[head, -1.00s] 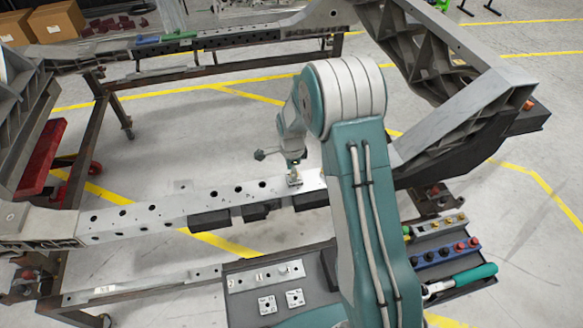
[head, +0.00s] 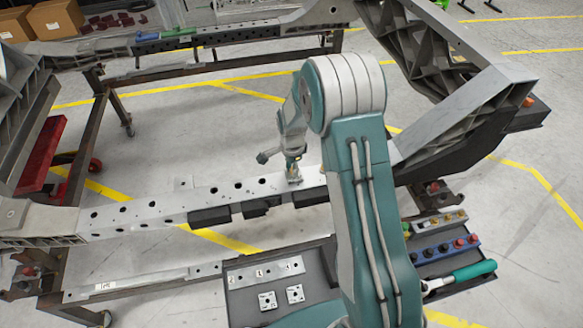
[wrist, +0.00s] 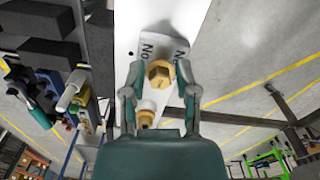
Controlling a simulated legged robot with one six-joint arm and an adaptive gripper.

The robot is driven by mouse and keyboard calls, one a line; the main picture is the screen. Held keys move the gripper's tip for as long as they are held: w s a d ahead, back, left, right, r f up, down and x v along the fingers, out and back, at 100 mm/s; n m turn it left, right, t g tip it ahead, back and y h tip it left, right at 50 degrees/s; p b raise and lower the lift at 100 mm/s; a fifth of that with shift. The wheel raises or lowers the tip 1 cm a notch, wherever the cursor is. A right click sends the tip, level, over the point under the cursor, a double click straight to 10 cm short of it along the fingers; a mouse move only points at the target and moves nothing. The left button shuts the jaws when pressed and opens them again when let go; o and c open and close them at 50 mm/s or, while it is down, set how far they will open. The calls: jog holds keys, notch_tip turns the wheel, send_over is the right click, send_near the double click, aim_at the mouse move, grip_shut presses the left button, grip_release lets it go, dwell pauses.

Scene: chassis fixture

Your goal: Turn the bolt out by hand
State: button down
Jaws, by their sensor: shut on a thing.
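A brass-coloured hex-head bolt (wrist: 160,73) stands in a pale marked plate (wrist: 155,47) in the wrist view. My gripper (wrist: 161,75) is shut on this bolt, with one finger on each side of its head. A second brass-coloured bolt (wrist: 146,118) is nearer my palm, partly hidden by the gripper. In the head view my gripper (head: 293,172) is down at the plate on top of the light grey chassis rail (head: 225,198). The bolt is too small to make out there.
A dark tray (head: 240,306) at the front holds a strip (head: 265,272) and two small square plates. To its right are a blue block (head: 445,250) with several knobs and a green-handled tool (head: 474,270). A slanted chassis beam (head: 465,115) rises right of my arm.

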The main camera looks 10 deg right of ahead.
jog(key=shift+w+r, duration=0.1)
jog(key=shift+r, duration=2.9)
